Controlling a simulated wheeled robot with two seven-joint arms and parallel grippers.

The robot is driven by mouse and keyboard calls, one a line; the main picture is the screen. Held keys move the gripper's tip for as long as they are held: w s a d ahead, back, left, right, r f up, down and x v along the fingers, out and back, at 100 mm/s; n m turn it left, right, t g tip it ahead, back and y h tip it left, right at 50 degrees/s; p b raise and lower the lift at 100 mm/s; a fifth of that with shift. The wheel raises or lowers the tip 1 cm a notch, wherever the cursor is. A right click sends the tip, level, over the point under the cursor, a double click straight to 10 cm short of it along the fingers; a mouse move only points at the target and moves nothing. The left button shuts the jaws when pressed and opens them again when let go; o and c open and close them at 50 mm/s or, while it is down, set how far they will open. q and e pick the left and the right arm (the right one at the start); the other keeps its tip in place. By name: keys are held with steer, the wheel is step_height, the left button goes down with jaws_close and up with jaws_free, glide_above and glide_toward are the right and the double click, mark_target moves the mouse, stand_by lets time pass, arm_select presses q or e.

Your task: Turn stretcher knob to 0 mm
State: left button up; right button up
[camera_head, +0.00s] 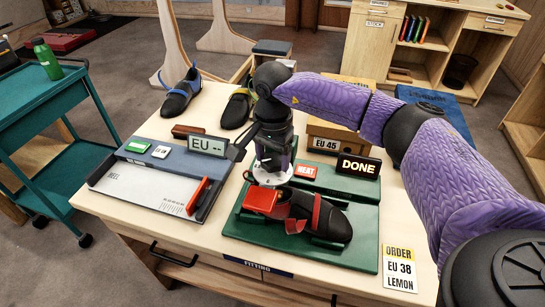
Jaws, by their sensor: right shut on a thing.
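The stretcher (365,251) is a green base on the bench, with a black climbing shoe (334,224) with red straps on it. A red block (261,201) sits at the shoe's left end. A pale round dial (268,180) shows just behind the red block. My right gripper (272,166) points down over this dial and is shut on the stretcher knob, which its fingers mostly hide. The dial's marks are too small to read. My left gripper is not in view.
A measuring board (140,184) with a display (208,145) reading "EU --" lies left of the stretcher. Red "HEAT" (305,171) and black "DONE" (358,166) blocks stand behind it. An order card (399,268) reads EU 38 LEMON. A cardboard box (325,143) and other shoes (180,94) are farther back.

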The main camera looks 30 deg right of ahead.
mark_target(273, 159)
steer(key=n+b, duration=0.1)
steer(key=n, duration=0.5)
steer(key=shift+f, duration=0.1)
steer(key=n+b, duration=0.1)
steer(key=n, duration=0.4)
steer(key=shift+n, duration=0.4)
stand_by(0.3)
steer(key=o, duration=1.2)
step_height(273, 159, up, 10)
steer(key=shift+r+p, duration=0.1)
steer(key=shift+p, duration=0.8)
